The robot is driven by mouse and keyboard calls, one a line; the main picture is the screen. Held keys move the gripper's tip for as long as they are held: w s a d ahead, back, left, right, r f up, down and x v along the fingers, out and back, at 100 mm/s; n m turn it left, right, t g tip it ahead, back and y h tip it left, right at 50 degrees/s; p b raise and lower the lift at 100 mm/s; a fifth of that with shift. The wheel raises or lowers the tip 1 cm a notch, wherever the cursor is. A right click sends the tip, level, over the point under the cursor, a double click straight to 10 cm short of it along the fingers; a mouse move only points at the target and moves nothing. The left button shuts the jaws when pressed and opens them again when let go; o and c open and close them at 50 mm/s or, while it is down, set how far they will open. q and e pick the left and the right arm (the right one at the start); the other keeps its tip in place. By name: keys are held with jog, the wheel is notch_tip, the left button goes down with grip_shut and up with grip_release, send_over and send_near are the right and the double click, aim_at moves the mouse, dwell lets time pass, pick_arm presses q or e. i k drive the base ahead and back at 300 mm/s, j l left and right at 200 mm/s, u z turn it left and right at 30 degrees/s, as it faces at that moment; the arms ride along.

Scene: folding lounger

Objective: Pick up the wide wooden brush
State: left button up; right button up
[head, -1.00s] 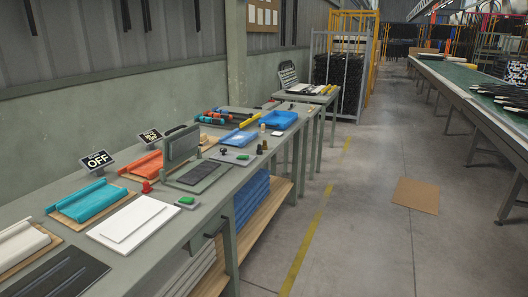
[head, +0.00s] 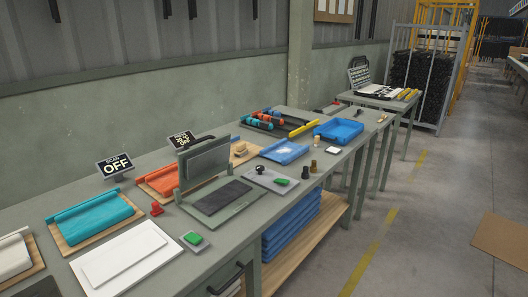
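A tan, wood-coloured piece (head: 240,149) lies on the long grey-green workbench (head: 335,172), behind the upright grey panel of a press-like stand. It may be the wide wooden brush, but it is small and partly hidden by the panel, so I cannot tell for sure. Neither of my grippers shows in the head view.
The upright panel (head: 205,161) stands mid-bench. Around it are an orange cloth (head: 160,181), a teal cloth (head: 93,217), a white board (head: 122,260), a blue tray (head: 339,130) and small bottles. Two signs stand at the back. Floor to the right is clear except for cardboard (head: 503,239).

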aim_at(242, 150)
jog(key=u, duration=0.5)
jog(key=l+u, duration=0.7)
jog(key=l, duration=0.2)
jog(key=l+u, duration=0.4)
jog(key=k, duration=0.05)
